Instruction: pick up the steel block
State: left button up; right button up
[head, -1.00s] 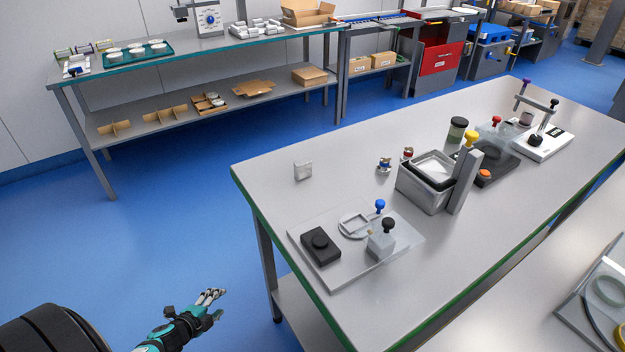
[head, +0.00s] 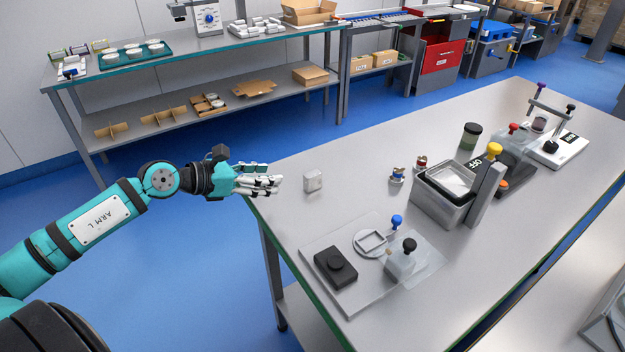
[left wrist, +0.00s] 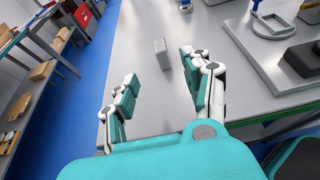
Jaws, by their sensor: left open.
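My right gripper is not in view.
A grey plate (head: 388,290) with a black box, a blue-knobbed ring and a black-knobbed block lies nearer on the bench. Two small fittings (head: 397,175) and a steel tub (head: 440,203) stand to the right. The bench around the block is clear.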

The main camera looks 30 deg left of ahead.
pick_arm(q)
jog(key=p, duration=0.2)
send_near(311, 173)
jog(key=x, duration=0.4)
jog(key=shift+w+d+f, duration=0.1)
jog(key=shift+w+f, duration=0.1)
jog(key=shift+f, duration=0.05)
jog(key=p+x, duration=0.1)
jog(key=x, duration=0.4)
jog(key=shift+w+d, duration=0.2)
jog(key=shift+w+d+f, duration=0.15)
jog(key=shift+w, duration=0.1)
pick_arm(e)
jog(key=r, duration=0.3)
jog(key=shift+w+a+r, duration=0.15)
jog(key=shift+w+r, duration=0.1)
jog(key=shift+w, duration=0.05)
pick_arm(q)
jog(key=shift+s, duration=0.1)
jog(key=shift+c, duration=0.4)
grip_shut()
